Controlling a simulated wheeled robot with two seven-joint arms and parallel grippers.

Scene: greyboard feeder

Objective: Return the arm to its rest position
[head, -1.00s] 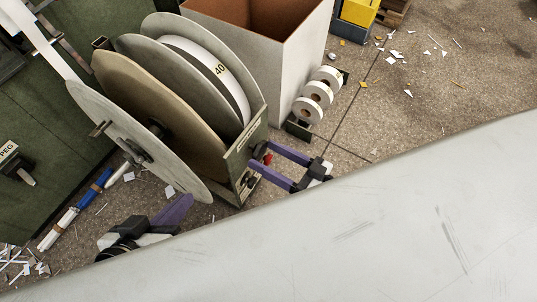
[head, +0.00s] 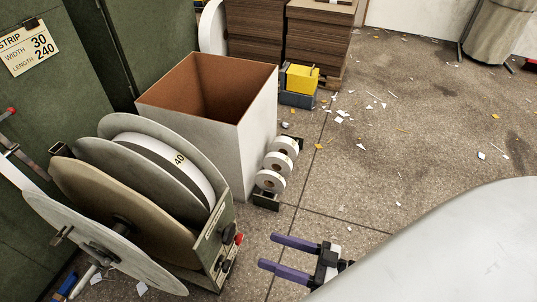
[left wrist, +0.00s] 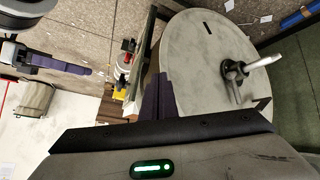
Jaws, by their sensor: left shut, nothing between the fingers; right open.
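My right gripper (head: 267,251) is at the lower middle of the head view. Its two purple fingers are apart, with nothing between them, pointing left toward the reel stand. My left gripper is outside the head view. In the left wrist view its purple fingers (left wrist: 158,94) are together and empty, in front of a large grey reel disc (left wrist: 205,70); I cannot tell whether they touch it. My right gripper also shows at the upper left there, with one purple finger (left wrist: 62,66) clear.
The reel stand (head: 213,243) with large discs stands at the lower left. Behind it are an open box (head: 205,125) and small white rolls (head: 270,181). Stacked brown board (head: 318,45) and a yellow bin (head: 301,79) stand farther back. Scrap-strewn floor (head: 400,130) is open at right.

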